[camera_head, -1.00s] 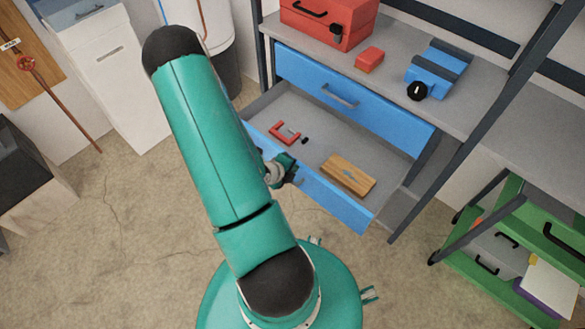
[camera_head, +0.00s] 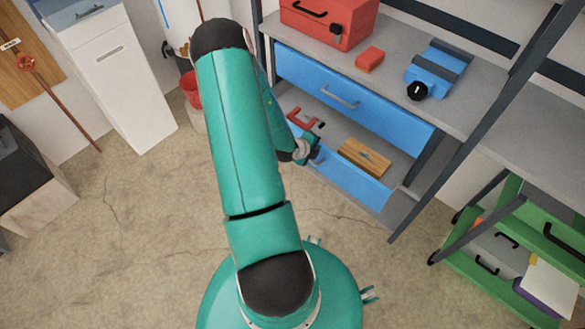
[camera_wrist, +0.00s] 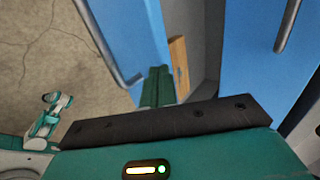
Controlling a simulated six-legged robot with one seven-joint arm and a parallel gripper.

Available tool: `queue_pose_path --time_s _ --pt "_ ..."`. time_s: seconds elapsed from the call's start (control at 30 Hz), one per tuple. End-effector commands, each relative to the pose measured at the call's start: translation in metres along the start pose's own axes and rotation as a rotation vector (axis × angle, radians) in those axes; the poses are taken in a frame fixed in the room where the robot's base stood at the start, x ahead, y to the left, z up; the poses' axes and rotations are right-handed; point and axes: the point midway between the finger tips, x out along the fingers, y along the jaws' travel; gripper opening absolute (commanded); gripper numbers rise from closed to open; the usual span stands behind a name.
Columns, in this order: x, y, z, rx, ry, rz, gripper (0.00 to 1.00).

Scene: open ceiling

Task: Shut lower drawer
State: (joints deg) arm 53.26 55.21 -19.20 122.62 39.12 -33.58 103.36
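The lower drawer (camera_head: 352,183) has a blue front and is partly open under the workbench. A red clamp (camera_head: 301,119) and a wooden block (camera_head: 364,157) lie inside it. My gripper (camera_head: 312,150) is at the drawer front, left of its middle. In the wrist view, my gripper's green fingers (camera_wrist: 158,86) are together at the blue lower drawer front (camera_wrist: 142,30), beside its grey handle (camera_wrist: 103,48). Nothing shows between the fingers. Contact with the front cannot be told for certain.
The upper blue drawer (camera_head: 370,108) is shut. A red toolbox (camera_head: 325,22), a red block (camera_head: 369,58) and a blue vise (camera_head: 440,68) stand on the workbench (camera_head: 480,105). A red bucket (camera_head: 191,88) is behind my arm.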

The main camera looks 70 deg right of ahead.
Motion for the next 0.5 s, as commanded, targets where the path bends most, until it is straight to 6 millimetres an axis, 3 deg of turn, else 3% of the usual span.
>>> queue_pose_path --time_s 0.2,0.5 --pt "0.045 -0.042 -0.001 0.004 0.001 -0.002 0.00" --pt "0.087 -0.080 0.000 0.001 -0.001 0.000 0.00"
